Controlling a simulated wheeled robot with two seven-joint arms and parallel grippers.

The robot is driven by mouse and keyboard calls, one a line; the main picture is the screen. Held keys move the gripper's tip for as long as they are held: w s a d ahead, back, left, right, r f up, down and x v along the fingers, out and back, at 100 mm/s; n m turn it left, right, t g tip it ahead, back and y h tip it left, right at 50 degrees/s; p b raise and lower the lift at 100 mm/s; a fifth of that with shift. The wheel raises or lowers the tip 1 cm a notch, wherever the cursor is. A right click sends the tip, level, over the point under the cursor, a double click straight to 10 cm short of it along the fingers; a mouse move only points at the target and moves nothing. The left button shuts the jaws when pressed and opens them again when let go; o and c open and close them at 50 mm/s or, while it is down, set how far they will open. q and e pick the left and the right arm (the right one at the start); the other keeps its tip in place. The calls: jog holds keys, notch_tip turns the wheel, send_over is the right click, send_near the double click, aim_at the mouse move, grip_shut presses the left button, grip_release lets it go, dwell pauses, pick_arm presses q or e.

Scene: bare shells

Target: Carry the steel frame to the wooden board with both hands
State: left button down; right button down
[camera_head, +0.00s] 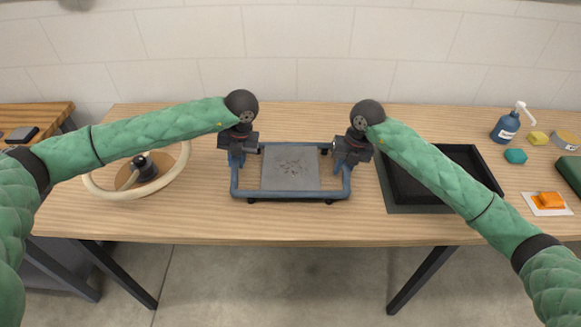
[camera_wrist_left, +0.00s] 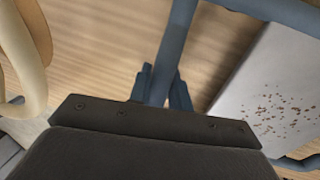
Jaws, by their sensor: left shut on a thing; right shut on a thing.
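The steel frame (camera_head: 290,195) is a blue-grey tubular rectangle with dark feet, at the middle of the table. A grey plate with specks (camera_head: 290,170) shows inside its outline. My left gripper (camera_head: 237,159) is shut on the frame's left side bar, and my right gripper (camera_head: 343,160) is shut on its right side bar. In the left wrist view the bar (camera_wrist_left: 172,50) runs between my left fingers (camera_wrist_left: 164,88). I cannot tell whether the feet touch the table. No separate wooden board is clearly made out; a tan wooden piece (camera_head: 155,161) lies at the ring on the left.
A cream ring (camera_head: 98,190) with a dark hub lies left of the frame on the wooden table (camera_head: 200,225). A black tray (camera_head: 400,208) is close on the right. Beyond it are a blue pump bottle (camera_head: 505,128), sponges and an orange item (camera_head: 550,199).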

pick_arm(q)
jog(key=shift+w+r, duration=0.1)
jog(key=shift+r, duration=0.15)
pick_arm(e)
jog(key=shift+w+r, duration=0.1)
jog(key=shift+r, duration=0.15)
